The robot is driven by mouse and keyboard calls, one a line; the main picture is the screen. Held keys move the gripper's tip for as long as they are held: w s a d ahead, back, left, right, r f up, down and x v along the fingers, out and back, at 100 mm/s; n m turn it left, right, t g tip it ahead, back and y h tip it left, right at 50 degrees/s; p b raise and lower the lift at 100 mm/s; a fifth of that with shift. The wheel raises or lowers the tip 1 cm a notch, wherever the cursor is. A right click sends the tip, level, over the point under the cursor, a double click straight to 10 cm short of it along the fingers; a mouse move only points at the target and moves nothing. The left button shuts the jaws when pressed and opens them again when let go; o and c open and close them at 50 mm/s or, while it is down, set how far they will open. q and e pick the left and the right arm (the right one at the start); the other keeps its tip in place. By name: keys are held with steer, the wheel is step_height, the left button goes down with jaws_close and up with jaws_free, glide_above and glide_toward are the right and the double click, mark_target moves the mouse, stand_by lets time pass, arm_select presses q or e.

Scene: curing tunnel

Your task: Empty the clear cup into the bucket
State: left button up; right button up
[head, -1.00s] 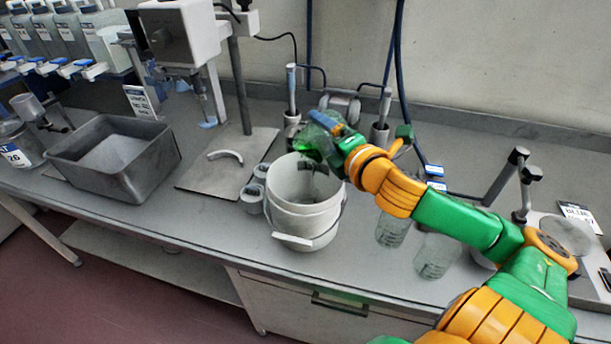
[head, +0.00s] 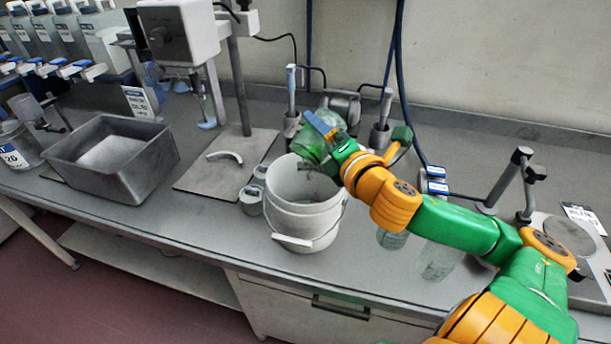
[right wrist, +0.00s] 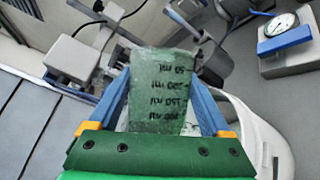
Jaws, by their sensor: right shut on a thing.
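The clear cup (head: 313,147) looks green-tinted and is held tilted above the white bucket (head: 303,222), near its back rim. In the right wrist view the cup (right wrist: 158,95) has dark ml marks and sits between two blue fingers. My right gripper (right wrist: 160,82) is shut on it. In the head view this gripper (head: 328,132) reaches in from the right over the bucket. The bucket's pale wall (right wrist: 262,125) curves along the right of the wrist view. I cannot tell what is left inside the cup. My left gripper is not in view.
Two clear cups (head: 440,262) stand on the bench under my right arm. A grey metal tub (head: 115,160) stands at left, a stand with a base plate (head: 222,178) behind the bucket's left, and small grey pots (head: 251,200) beside the bucket. A scale-like device (head: 565,235) is at right.

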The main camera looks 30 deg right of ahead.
mark_target(319, 145)
steer(key=shift+s+a+r+n+t+h+b, duration=0.15)
steer(key=shift+a+n+t+b, duration=0.2)
steer(key=shift+n, duration=0.2)
steer(key=shift+a+n+t+h+b, duration=0.15)
steer(key=shift+a+n+t+b, duration=0.1)
steer(key=shift+n+b, duration=0.25)
steer(key=shift+s+a+r+n, duration=0.15)
steer(key=shift+a+n, duration=0.1)
steer(key=shift+n, duration=0.2)
steer(key=shift+a+r+n+t, duration=0.1)
steer(key=shift+a+n+t, duration=0.15)
steer(key=shift+n+t, duration=0.2)
steer(key=shift+s+a+n+t, duration=0.15)
steer(key=shift+a+n+t, duration=0.2)
steer(key=shift+n, duration=0.4)
